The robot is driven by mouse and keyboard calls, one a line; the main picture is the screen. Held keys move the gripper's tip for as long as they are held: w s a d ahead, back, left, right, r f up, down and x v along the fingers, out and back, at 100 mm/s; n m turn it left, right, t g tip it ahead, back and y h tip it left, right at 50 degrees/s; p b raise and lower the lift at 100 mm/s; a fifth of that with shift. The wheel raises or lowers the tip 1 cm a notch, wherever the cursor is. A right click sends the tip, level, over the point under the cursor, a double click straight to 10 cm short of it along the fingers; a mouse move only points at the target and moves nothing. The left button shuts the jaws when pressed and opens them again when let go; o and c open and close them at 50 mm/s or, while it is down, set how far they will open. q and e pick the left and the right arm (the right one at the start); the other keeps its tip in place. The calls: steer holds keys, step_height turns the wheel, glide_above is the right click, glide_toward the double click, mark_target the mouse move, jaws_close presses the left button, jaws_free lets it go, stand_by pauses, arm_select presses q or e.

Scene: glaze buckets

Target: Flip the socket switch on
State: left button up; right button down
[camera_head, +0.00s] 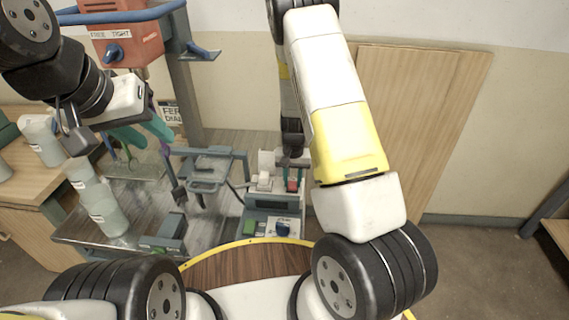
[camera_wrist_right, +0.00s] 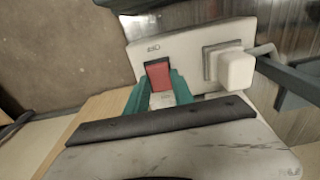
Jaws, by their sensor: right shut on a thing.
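The socket (camera_wrist_right: 197,50) is a white plate with a red rocker switch (camera_wrist_right: 158,75) on its left half and a white plug (camera_wrist_right: 236,70) on its right half. In the head view the red switch (camera_head: 292,185) shows just below my right gripper (camera_head: 291,165), which reaches down at the socket. In the right wrist view the teal fingers of my right gripper (camera_wrist_right: 160,90) stand on either side of the switch and are shut on it. The switch's on or off position cannot be told. My left gripper (camera_head: 145,134) hangs at the left, teal fingers apart and empty, away from the socket.
A device with a green button and blue knob (camera_head: 283,229) stands below the socket. Pale containers (camera_head: 105,214) stand at the left. A red-orange box (camera_head: 127,42) with a blue knob is above. A wooden board (camera_head: 425,110) leans on the wall at the right.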

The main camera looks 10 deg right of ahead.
mark_target(292, 185)
stand_by(0.3)
steer(key=c, duration=1.1)
jaws_free()
steer(key=shift+r, duration=0.1)
step_height(292, 185, up, 8)
steer(key=shift+s+f, duration=0.1)
steer(key=shift+f, duration=0.1)
